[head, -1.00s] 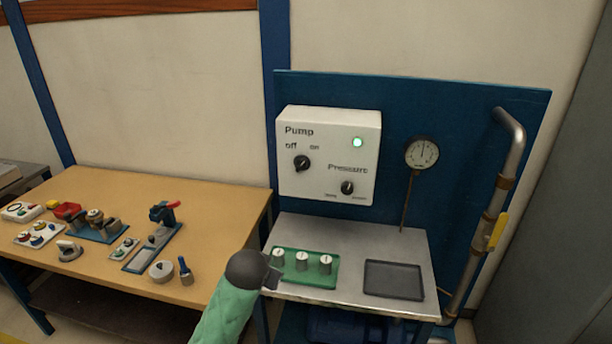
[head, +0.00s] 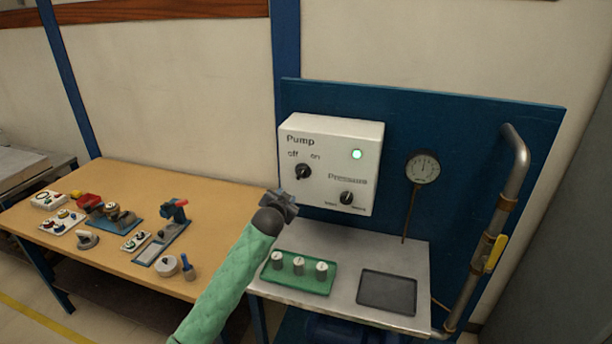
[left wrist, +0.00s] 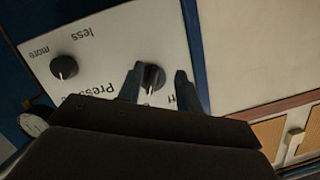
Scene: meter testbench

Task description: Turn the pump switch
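The pump switch (head: 303,172) is a dark round knob under the "off" and "on" labels on the white control box (head: 366,188). In the left wrist view, the pump switch (left wrist: 152,77) shows upside down, with a pale pointer line. My left gripper (head: 288,202) is up in front of the box's lower left, below the switch in the head view. In the left wrist view its fingers (left wrist: 158,84) are spread open and appear on either side of the knob. I cannot tell whether they touch it. My right gripper is not in view.
A pressure knob (head: 346,198) and a lit green lamp (head: 357,154) are on the same box. A gauge (head: 422,167) hangs to its right. Below, the metal shelf (head: 345,255) holds a green tray (head: 310,285) and a dark tray (head: 387,291). A wooden bench (head: 150,172) stands left.

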